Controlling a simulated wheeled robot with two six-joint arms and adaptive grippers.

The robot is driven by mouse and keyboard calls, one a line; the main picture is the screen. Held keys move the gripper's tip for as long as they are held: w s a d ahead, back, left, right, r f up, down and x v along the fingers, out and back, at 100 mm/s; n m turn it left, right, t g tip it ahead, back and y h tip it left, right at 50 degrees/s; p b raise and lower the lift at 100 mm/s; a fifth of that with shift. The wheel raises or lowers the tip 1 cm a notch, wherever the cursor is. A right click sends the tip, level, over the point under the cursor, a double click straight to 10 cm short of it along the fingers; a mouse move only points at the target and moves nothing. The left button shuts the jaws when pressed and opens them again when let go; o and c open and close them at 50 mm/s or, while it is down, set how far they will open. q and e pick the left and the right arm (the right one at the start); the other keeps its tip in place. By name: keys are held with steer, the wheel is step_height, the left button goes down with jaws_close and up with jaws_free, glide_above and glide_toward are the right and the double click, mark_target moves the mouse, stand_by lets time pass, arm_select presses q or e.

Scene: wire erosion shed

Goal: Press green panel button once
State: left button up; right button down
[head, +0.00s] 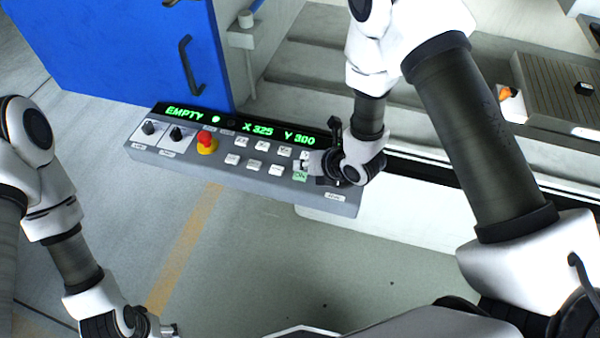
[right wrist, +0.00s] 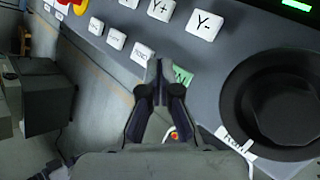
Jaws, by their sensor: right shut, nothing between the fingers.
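The green button (head: 300,175) is on the right part of the grey control panel (head: 345,206). In the right wrist view the green button (right wrist: 182,76) shows just right of the fingertips, partly covered by them. My right gripper (head: 308,164) is shut and empty, with its tips close over the panel beside the green button; I cannot tell whether they touch it. The shut fingers also show in the right wrist view (right wrist: 160,68). My left gripper (head: 170,330) is low at the left, cut by the frame edge, away from the panel.
A red mushroom button with a yellow collar (head: 206,143), two black knobs (head: 149,127) and several white keys (head: 253,164) share the panel. Its display (head: 240,124) reads EMPTY, X 325, Y 300. A large black dial (right wrist: 275,105) is near the right gripper. A blue door (head: 110,50) stands behind.

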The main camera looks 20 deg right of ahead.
mark_target(302, 176)
steer(key=shift+r+p, duration=1.25)
steer(key=shift+r, duration=1.15)
steer(key=shift+f, duration=0.1)
